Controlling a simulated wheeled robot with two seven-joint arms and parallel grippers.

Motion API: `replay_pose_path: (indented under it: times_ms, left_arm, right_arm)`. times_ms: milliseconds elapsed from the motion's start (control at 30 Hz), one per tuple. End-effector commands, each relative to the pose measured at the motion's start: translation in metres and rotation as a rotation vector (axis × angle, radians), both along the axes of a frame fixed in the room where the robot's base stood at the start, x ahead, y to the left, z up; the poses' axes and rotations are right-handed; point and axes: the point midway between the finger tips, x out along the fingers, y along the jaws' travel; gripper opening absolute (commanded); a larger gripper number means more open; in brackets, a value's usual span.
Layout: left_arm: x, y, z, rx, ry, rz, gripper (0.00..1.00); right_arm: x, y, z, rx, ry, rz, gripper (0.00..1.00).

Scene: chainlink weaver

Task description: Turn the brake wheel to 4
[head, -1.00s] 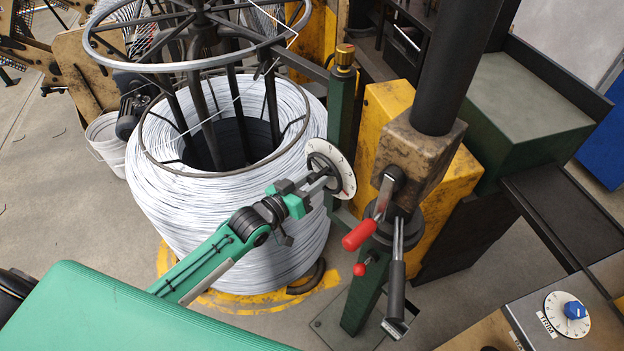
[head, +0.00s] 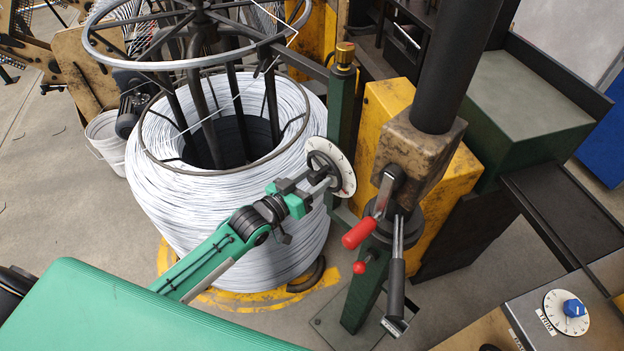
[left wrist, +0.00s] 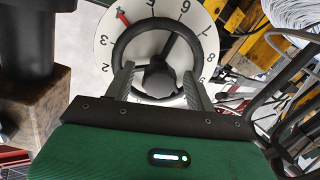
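The brake wheel (left wrist: 124,48) is a dark ring with a dark hub (left wrist: 159,80), in front of a white numbered dial (left wrist: 104,54). A red mark (left wrist: 122,17) lies at the dial's upper left, between the 3 and the 5. A dark spoke slants up and right from the hub. My left gripper (head: 322,178) is at the wheel. In the left wrist view its fingers (left wrist: 158,70) are apart, on either side of the hub, overlapping the wheel; contact is unclear. My right gripper is not visible.
The white wire coil (head: 225,210) stands close behind my left arm. A green post (head: 342,115) and a red-handled lever (head: 358,234) are near the wheel on the right. A yellow block (head: 440,195) stands behind. A TRIM dial (head: 552,302) is at the lower right.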

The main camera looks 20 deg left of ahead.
Motion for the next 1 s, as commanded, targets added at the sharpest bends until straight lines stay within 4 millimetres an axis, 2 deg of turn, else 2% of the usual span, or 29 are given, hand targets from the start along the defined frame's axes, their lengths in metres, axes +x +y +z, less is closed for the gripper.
replay_pose_path:
  times_ms: [167,333,800,1000]
  left_arm:
    - [-0.001,0.001,0.001,-0.001,-0.002,0.0,0.55]
    - [-0.013,0.008,0.0,0.0,-0.002,0.0,0.55]
    - [-0.084,0.044,0.002,0.001,0.0,0.0,0.55]
    - [-0.107,0.056,0.004,0.0,0.001,0.0,0.55]
  right_arm:
    - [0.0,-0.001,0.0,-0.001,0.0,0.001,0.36]
    - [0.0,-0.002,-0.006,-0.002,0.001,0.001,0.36]
    - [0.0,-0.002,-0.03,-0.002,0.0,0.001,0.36]
    - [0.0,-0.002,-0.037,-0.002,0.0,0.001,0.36]
